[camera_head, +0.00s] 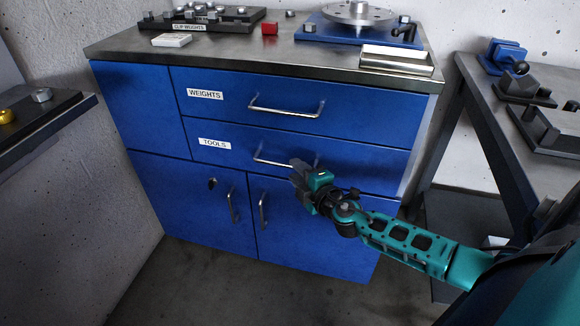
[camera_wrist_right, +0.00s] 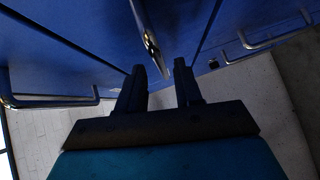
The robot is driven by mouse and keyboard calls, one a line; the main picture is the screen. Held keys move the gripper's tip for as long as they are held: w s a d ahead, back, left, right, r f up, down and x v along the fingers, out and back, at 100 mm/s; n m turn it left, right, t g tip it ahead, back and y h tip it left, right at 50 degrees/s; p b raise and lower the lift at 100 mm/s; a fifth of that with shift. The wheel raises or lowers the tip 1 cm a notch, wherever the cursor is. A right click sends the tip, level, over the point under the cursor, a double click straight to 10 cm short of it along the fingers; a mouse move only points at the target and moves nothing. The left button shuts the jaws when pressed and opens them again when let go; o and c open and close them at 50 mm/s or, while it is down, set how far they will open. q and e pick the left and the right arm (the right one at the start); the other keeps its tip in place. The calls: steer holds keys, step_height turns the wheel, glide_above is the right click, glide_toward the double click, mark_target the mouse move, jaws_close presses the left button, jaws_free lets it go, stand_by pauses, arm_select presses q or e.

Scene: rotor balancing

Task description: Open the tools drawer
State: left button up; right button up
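The tools drawer (camera_head: 350,155) is the lower of two blue drawers, marked by a white TOOLS label (camera_head: 214,143). It is shut, flush with the cabinet front. Its silver bar handle (camera_head: 270,161) is partly hidden by my right gripper (camera_head: 298,172), which is at the handle's right part. In the right wrist view, a silver handle bar (camera_wrist_right: 150,40) runs down to the gap between the two dark fingers of my right gripper (camera_wrist_right: 160,85). The fingers are apart; I cannot tell whether they touch the bar. My left gripper is not in view.
The weights drawer (camera_head: 350,108) above is shut. Two cabinet doors with upright handles (camera_head: 232,205) are below. A side bench (camera_head: 490,105) stands at right.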

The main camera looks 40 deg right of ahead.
steer(key=shift+w+d+f, duration=0.1)
steer(key=shift+w+f, duration=0.1)
steer(key=shift+w, duration=0.8)
steer(key=shift+w+d+f, duration=0.1)
steer(key=shift+w+f, duration=0.05)
steer(key=shift+w, duration=0.85)
jaws_close()
